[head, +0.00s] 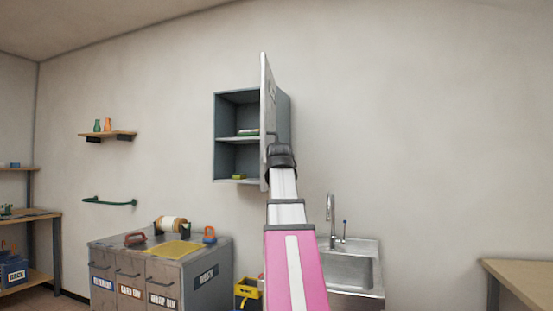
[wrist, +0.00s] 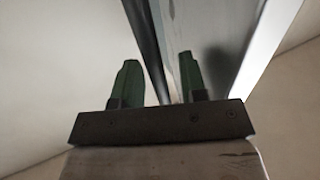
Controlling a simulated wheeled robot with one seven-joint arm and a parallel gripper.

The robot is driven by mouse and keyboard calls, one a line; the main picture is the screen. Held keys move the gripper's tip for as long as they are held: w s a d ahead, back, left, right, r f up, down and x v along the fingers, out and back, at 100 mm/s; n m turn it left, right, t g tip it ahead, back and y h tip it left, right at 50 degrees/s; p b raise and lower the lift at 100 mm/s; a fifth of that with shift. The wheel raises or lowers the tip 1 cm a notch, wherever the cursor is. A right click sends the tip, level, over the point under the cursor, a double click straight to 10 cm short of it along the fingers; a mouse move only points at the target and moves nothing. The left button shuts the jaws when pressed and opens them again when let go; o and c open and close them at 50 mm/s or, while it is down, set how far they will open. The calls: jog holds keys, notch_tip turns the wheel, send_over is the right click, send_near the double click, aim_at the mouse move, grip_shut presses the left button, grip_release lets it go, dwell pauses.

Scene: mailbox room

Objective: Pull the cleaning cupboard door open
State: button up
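The cleaning cupboard (head: 238,107) is a grey wall box with two shelf spaces showing. Its door (head: 265,95) stands swung well out from the front, seen nearly edge-on. A dark handle (head: 271,135) shows on the door's right face, close to my gripper (head: 281,152). In the head view my wrist hides the fingertips. In the wrist view my gripper (wrist: 159,75) has its two green fingers apart, with no object clearly held between them. The grey door panel (wrist: 215,40) rises behind the right finger. I cannot tell whether a finger touches it.
A sink (head: 350,270) with a tap stands below right of the cupboard. A grey bin cabinet (head: 205,280) with items on top stands below left. A yellow bucket (head: 247,290) is between them. A wooden table (head: 520,275) is at far right. The wall right of the door is clear.

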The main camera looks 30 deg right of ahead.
jog(key=v, duration=1.1)
dwell(0.4)
